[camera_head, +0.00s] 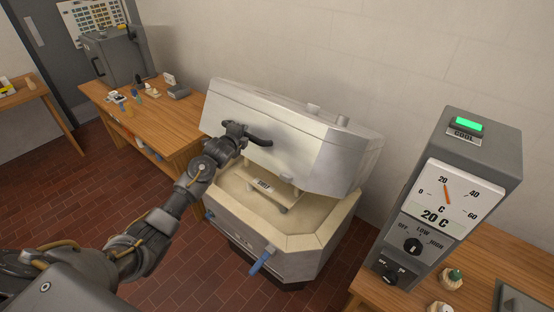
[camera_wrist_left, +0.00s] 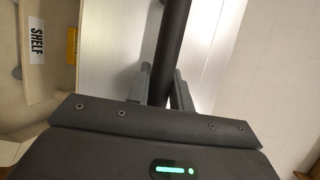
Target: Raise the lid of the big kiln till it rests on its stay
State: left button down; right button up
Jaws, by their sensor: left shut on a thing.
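The big kiln (camera_head: 290,243) stands against the wall in the head view, with a cream body. Its white lid (camera_head: 290,125) is tilted up, with an open gap at the front. Inside the gap is a pale shelf with a SHELF label (camera_head: 264,185); the label also shows in the left wrist view (camera_wrist_left: 37,43). My left gripper (camera_head: 240,130) is shut on the dark lid handle (camera_head: 258,137) at the lid's front. In the left wrist view the jaws (camera_wrist_left: 160,88) close around the dark handle bar (camera_wrist_left: 172,40). I cannot make out the stay. My right gripper is not in view.
A grey control box (camera_head: 450,190) reading 20 C stands on a wooden bench (camera_head: 500,250) at the right. A blue-handled part (camera_head: 261,262) sticks out at the kiln's front. A bench (camera_head: 165,120) with small items and a grey small kiln (camera_head: 120,55) stands at the left.

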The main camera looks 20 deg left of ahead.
aim_at(260, 104)
pick_arm(q)
jog(key=w+d+r, duration=0.1)
jog(key=w+r, duration=0.2)
jog(key=w+d+r+g, duration=0.1)
jog(key=w+r, duration=0.2)
jog(key=w+d+r+g, duration=0.1)
jog(key=w+r, duration=0.2)
jog(key=r, duration=0.1)
jog(key=shift+w+r+m, duration=0.1)
jog(key=shift+w+m, duration=0.1)
jog(key=shift+m, duration=0.1)
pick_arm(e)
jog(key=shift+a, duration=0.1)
pick_arm(q)
jog(key=shift+a, duration=0.1)
